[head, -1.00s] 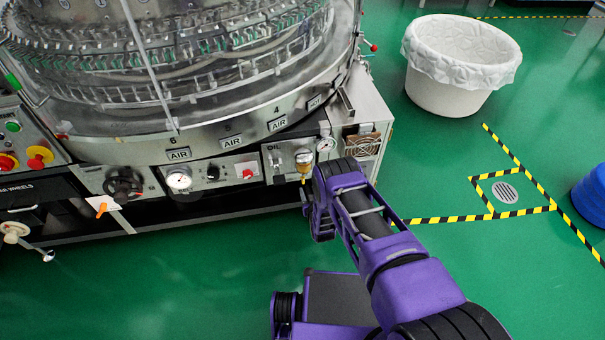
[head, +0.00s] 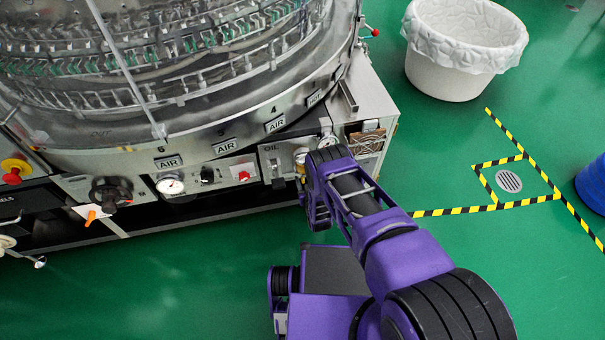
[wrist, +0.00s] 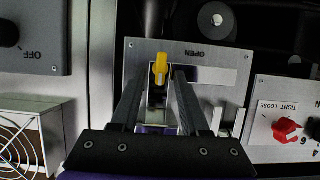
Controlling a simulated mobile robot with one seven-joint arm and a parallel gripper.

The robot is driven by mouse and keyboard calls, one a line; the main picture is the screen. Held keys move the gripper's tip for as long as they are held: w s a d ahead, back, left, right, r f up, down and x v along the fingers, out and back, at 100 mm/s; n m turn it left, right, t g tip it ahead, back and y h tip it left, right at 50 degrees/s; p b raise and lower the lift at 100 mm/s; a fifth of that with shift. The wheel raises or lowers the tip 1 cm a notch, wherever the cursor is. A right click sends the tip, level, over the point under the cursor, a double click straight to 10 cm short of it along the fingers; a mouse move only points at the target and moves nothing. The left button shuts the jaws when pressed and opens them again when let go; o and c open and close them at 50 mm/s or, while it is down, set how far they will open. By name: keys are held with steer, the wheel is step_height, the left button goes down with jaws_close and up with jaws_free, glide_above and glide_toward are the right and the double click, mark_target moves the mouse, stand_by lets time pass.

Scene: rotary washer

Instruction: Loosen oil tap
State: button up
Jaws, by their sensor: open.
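In the wrist view, which looks upside down, a small yellow lever (wrist: 160,68) stands out from a metal plate marked OPEN (wrist: 230,76). It appears to be the oil tap. My gripper (wrist: 159,84) is open, with one finger on each side of the lever. Gaps show between lever and fingers; I cannot tell the depth. In the head view, the panel marked OIL (head: 271,161) is on the machine's lower front. My purple arm reaches to just right of it and hides the gripper and most of the tap area.
A red knob marked TIGHT and LOOSE (wrist: 286,130) is at the right in the wrist view. A black OFF knob (wrist: 8,33) and a fan grille (wrist: 15,135) are at the left. A white bin (head: 455,75) stands right of the machine. Green floor in front is clear.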

steer(key=shift+w+f, duration=0.1)
steer(key=shift+w, duration=0.1)
jaws_close()
stand_by(0.3)
steer(key=shift+a, duration=0.1)
steer(key=n+h, duration=0.1)
steer(key=n, duration=0.1)
steer(key=n+t+h, duration=0.1)
steer(key=n, duration=0.1)
steer(key=a+n+h, duration=0.1)
steer(key=n, duration=0.1)
steer(key=shift+s+f+t+h, duration=0.15)
steer(key=shift+f+t+h, duration=0.1)
steer(key=shift+t+h, duration=0.15)
stand_by(0.3)
stand_by(0.4)
